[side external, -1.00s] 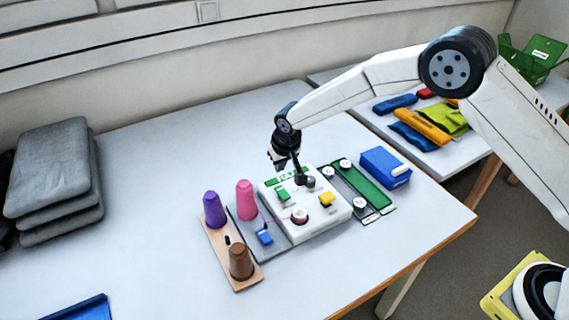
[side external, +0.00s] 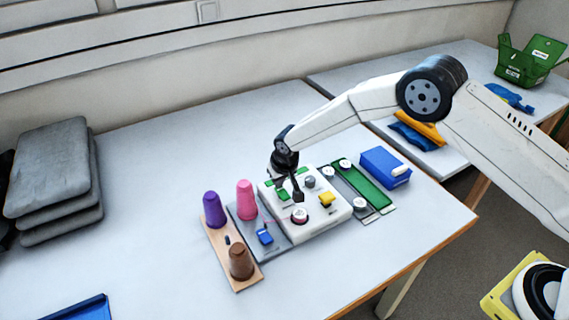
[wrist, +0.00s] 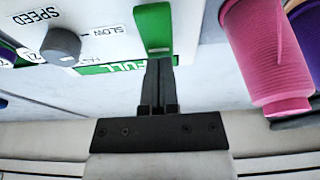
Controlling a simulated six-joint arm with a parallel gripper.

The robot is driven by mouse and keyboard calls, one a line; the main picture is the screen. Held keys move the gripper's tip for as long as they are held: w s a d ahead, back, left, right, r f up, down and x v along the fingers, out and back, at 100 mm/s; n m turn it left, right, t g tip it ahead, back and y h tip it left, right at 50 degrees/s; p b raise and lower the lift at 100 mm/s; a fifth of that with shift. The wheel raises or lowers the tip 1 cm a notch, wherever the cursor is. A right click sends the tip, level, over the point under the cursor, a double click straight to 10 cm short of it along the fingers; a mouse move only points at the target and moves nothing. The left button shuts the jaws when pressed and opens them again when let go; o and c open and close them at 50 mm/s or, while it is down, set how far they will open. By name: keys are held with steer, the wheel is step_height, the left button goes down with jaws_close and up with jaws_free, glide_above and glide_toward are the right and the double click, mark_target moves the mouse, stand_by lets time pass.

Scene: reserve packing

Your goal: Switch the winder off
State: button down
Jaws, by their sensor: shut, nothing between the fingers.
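The winder (side external: 335,213) is a white box in the middle of the table. Its top carries a green lever or switch (side external: 283,195), a grey knob (side external: 310,182), a yellow part (side external: 327,198) and a round reddish spindle (side external: 299,215). My gripper (side external: 298,197) is shut and empty, low over the box's top between the green switch and the spindle. In the wrist view, the shut fingers (wrist: 159,62) point at the end of a green part (wrist: 154,28); I cannot tell whether they touch.
Purple (side external: 214,209), pink (side external: 246,200) and brown (side external: 240,262) thread cones stand left of the winder. A blue box (side external: 384,168) and green strip (side external: 366,186) lie to its right. Grey cushions (side external: 50,180) are stacked far left.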

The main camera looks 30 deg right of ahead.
mark_target(281, 190)
steer(key=shift+f, duration=0.1)
steer(key=shift+w+f, duration=0.1)
steer(key=shift+f, duration=0.1)
steer(key=shift+s+r, duration=0.1)
steer(key=shift+s, duration=0.15)
steer(key=shift+s+r, duration=0.25)
steer(key=shift+s, duration=0.2)
steer(key=shift+r, duration=0.1)
stand_by(0.4)
steer(key=shift+w+r, duration=0.1)
steer(key=shift+r, duration=0.35)
step_height(281, 190, up, 13)
stand_by(0.3)
